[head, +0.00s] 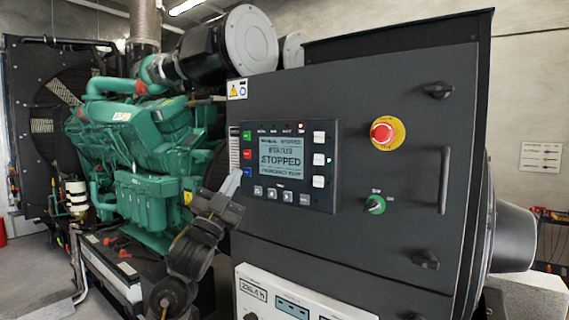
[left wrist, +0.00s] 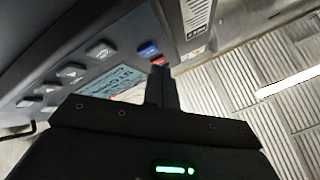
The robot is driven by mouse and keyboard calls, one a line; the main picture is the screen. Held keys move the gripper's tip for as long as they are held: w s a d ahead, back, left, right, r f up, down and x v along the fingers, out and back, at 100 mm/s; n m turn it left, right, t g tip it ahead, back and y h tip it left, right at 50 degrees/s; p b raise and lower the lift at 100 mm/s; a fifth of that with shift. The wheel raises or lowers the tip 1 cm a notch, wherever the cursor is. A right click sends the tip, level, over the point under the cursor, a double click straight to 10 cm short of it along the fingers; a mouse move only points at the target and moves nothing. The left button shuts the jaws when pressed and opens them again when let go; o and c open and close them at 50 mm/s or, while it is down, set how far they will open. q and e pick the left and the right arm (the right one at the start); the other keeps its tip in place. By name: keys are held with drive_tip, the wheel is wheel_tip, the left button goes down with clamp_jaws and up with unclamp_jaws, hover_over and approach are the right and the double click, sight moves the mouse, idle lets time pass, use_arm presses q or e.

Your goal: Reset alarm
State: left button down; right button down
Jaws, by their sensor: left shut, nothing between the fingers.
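The control panel (head: 288,203) sits on the dark cabinet door. My left gripper (head: 234,181) is shut and empty, just left of the panel's lower left. In the left wrist view its fingertips (left wrist: 161,72) are close to the red button (left wrist: 158,61) and blue button (left wrist: 148,50); contact cannot be told. My right gripper is not in view.
A green engine (head: 140,150) stands behind at left. A white panel (head: 290,295) is below.

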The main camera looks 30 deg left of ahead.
use_arm(q)
drive_tip(key=shift+w, duration=0.15)
drive_tip(key=shift+w, duration=0.35)
drive_tip(key=shift+w+d, duration=0.1)
drive_tip(key=shift+w, duration=0.3)
idle(0.9)
drive_tip(key=shift+s, duration=0.9)
drive_tip(key=s, duration=0.6)
drive_tip(key=shift+a, duration=0.35)
idle(0.5)
